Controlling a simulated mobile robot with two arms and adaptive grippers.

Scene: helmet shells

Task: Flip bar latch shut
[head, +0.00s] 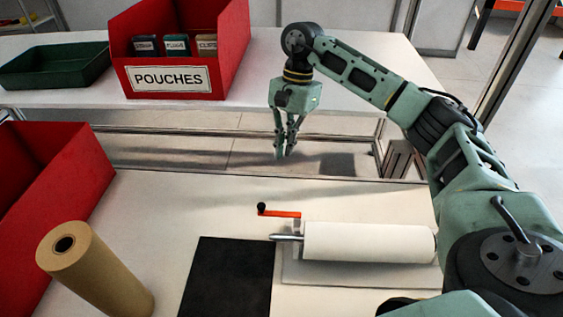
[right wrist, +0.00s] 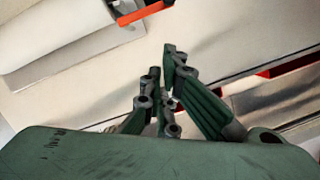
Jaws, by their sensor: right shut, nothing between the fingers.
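The bar latch (head: 283,213) is an orange lever with a black knob at its left end. It lies out to the left above the metal bar end (head: 287,237) that carries a white roll (head: 368,243). In the right wrist view the orange lever (right wrist: 146,12) shows at the top edge, beside the white roll (right wrist: 50,32). My right gripper (head: 285,155) points down beyond the latch, near the table's back edge, apart from it. Its fingers (right wrist: 163,64) are shut and empty. My left gripper is not in view.
A brown paper roll (head: 98,275) stands at the front left beside a red bin (head: 45,190). A black mat (head: 228,278) lies left of the roll stand. A red POUCHES bin (head: 190,45) and a green tray (head: 52,68) stand on the back table. Space around the latch is clear.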

